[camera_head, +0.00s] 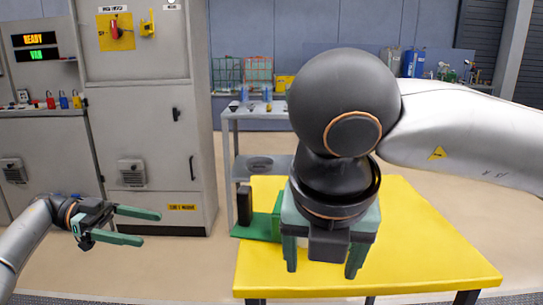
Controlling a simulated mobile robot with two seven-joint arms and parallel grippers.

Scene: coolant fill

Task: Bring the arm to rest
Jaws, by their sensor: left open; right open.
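My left gripper (140,226) is at the lower left, in front of the grey cabinets. Its two green fingers point right, apart, with nothing between them. My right gripper (322,262) is in the middle of the view, above the yellow table (430,240). Its green fingers point down and are spread, with no object seen between them. My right arm comes in from the right, raised over the table, and its large dark joint covers part of the table and background.
A green fixture (262,224) with a dark upright block (244,205) sits at the table's left edge. A grey cabinet (150,130) with a red switch stands at left. A grey side table (257,112) stands behind. The yellow table's right side is bare.

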